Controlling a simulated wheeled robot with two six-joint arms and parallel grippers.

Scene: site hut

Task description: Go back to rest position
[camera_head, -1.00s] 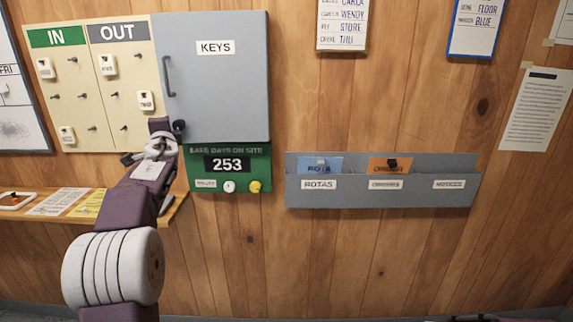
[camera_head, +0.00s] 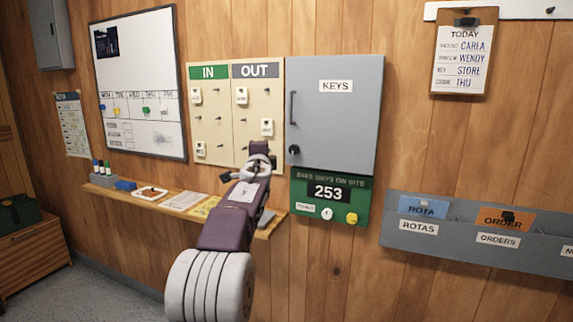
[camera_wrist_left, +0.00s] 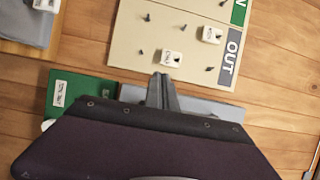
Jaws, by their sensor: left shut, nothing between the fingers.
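My left gripper (camera_head: 262,160) is raised in the middle of the head view, in front of the lower right part of the IN/OUT board (camera_head: 220,128) and left of the grey key cabinet (camera_head: 335,112). In the left wrist view its fingers (camera_wrist_left: 163,85) are together, with nothing between them. They point towards the OUT column of the board, which holds white tags (camera_wrist_left: 170,58) and bare pegs. My right gripper is not in view.
A narrow wooden shelf (camera_head: 150,203) with papers and markers runs along the wall below the board. A green safe-days sign (camera_head: 330,200) hangs under the closed cabinet. A grey wall rack (camera_head: 470,247) is at the right. A wooden chest (camera_head: 30,265) stands at far left.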

